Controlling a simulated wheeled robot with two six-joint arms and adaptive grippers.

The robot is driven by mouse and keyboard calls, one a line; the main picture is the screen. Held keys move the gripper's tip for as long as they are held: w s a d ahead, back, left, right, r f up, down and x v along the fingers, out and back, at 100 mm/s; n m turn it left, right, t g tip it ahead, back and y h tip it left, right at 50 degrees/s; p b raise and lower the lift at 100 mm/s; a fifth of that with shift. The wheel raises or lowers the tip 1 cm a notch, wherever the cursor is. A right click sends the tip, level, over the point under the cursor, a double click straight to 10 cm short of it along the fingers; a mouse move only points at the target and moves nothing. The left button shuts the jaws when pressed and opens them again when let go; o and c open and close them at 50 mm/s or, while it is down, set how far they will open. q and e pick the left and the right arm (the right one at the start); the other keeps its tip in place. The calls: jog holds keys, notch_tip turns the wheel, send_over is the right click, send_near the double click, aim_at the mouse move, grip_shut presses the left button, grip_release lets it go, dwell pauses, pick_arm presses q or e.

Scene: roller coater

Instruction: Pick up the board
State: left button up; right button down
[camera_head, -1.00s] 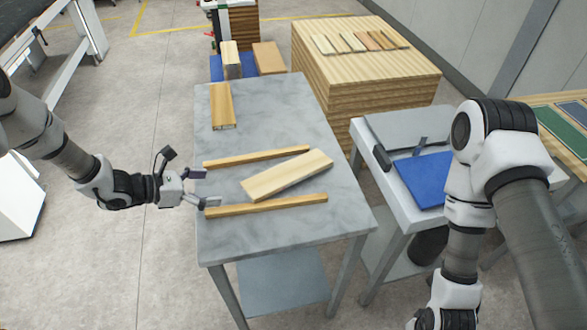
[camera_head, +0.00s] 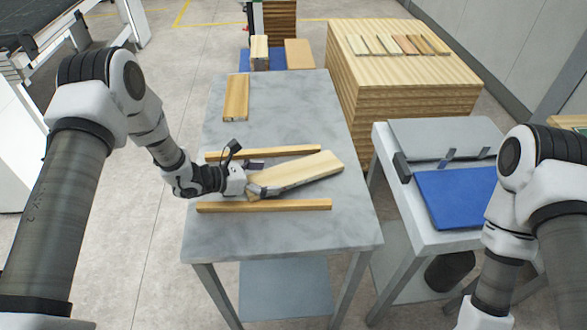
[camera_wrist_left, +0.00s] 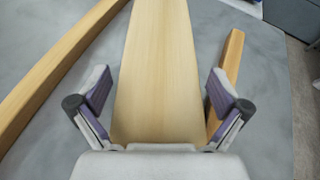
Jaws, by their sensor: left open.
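The light wood board (camera_head: 305,171) lies slantwise on the grey table (camera_head: 310,230), between two narrow wood strips. The rear strip (camera_head: 300,152) and the front strip (camera_head: 270,205) run roughly across the table. My left gripper (camera_head: 257,179) is open at the board's left end. In the left wrist view my left gripper (camera_wrist_left: 160,92) has one finger on each side of the board (camera_wrist_left: 160,50), with gaps between the fingers and its edges. My right arm shows at the lower right, but its gripper is out of frame.
Another board (camera_head: 236,97) lies at the table's back left. A wood stack (camera_head: 400,85) with several small slats stands behind. At right is a side table with a blue panel (camera_head: 455,195). The table's front is clear.

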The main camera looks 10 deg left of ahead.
pick_arm(q)
jog(key=shift+w+d+f, duration=0.3)
jog(key=shift+w+d, duration=0.05)
jog(key=shift+d, duration=0.05)
jog(key=c, duration=1.1)
jog(key=shift+c, duration=0.5)
jog(key=shift+r, duration=0.15)
